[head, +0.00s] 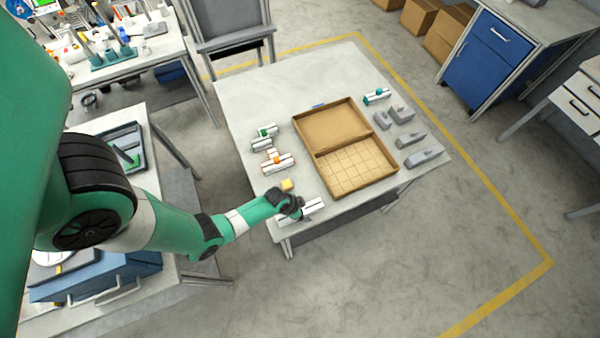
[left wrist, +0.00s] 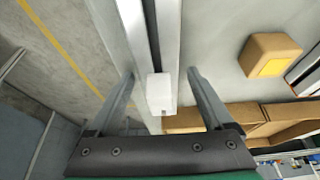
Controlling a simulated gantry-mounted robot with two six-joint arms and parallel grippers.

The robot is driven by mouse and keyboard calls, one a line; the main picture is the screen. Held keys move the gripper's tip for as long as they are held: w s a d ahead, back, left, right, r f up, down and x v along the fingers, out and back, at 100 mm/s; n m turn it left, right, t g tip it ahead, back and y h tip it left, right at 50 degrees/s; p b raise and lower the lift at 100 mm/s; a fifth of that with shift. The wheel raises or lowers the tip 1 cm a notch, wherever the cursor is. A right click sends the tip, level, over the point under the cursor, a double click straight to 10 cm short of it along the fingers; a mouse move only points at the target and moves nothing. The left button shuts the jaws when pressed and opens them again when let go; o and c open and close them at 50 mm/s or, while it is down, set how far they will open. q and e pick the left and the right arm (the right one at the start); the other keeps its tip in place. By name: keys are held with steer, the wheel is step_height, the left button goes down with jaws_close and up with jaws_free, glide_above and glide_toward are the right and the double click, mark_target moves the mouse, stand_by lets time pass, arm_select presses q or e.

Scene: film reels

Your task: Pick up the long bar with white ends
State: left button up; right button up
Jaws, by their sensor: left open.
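My left gripper (head: 298,208) is over the near left corner of the table, and its arm hides part of what lies there. A pale bar with white parts (head: 315,207) shows just right of the gripper. In the left wrist view my gripper's two fingers (left wrist: 160,95) are apart, on either side of a white block-like end (left wrist: 161,93) in line with a long pale strip. I cannot tell whether the fingers touch it. The bar's other end is not clear. My right gripper is in neither view.
A small yellow-tan block (head: 287,185) sits close behind the gripper and an open cardboard box (head: 375,190) to its right. White-ended pieces with orange (head: 279,162), green (head: 264,138) and teal (head: 377,96) parts lie on the table (head: 240,95), with several grey blocks (head: 425,156) at right.

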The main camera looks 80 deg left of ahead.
arm_select(q)
jaws_close()
stand_by(0.4)
step_height(320, 180, up, 3)
steer(key=shift+w+f+p, duration=0.1)
steer(key=shift+p, duration=0.75)
steer(key=s+d+r+p, duration=0.6)
steer(key=d+r, duration=0.4)
steer(key=d, duration=0.2)
steer(key=shift+s+d+p, duration=0.2)
steer(key=shift+d+p, duration=0.05)
steer(key=shift+p, duration=0.25)
